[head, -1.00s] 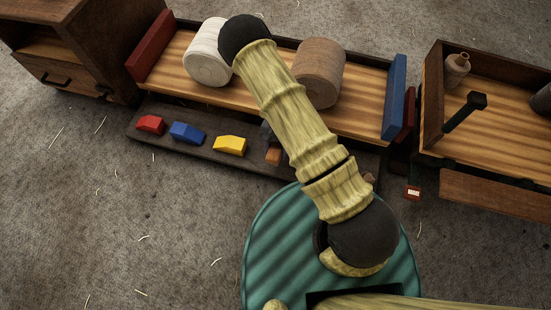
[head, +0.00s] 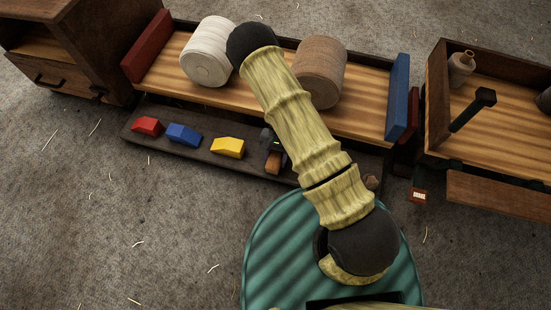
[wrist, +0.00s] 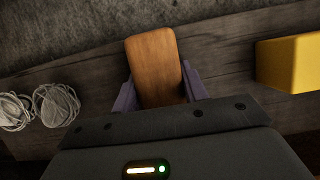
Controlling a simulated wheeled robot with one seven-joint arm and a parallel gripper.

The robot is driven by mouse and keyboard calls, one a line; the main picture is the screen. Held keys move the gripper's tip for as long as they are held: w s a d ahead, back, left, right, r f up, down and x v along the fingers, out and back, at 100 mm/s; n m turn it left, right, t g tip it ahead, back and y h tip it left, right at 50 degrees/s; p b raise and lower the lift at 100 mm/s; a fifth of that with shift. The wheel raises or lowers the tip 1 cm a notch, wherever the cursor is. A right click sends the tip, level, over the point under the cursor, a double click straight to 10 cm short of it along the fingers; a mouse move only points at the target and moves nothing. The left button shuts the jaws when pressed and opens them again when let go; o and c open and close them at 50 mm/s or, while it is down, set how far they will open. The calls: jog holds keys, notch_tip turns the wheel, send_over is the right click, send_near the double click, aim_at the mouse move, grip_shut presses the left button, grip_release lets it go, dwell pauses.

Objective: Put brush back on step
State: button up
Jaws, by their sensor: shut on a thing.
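The brush (head: 273,162) shows as a brown wooden block at the dark step (head: 205,158), right of the yellow block. My gripper (head: 270,147) is over it, partly behind my arm. In the wrist view, the brush's wooden back (wrist: 155,62) stands between the two purple fingers of my gripper (wrist: 158,84), which are shut on it. The step's grey wood (wrist: 90,75) lies under and around it. The bristles are hidden. I cannot tell whether the brush touches the step.
On the step, left of the brush, are a yellow block (head: 228,148), a blue block (head: 184,134) and a red block (head: 146,125). Two twine coils (wrist: 56,105) lie on the other side. Two large spools stand on the bench behind, the white one (head: 206,52) and the brown one (head: 320,73).

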jog(key=o, duration=1.1)
jog(key=shift+f, duration=0.1)
jog(key=shift+o, duration=0.2)
jog(key=p+v, duration=0.7)
jog(key=v, duration=0.5)
jog(key=shift+p, duration=0.4)
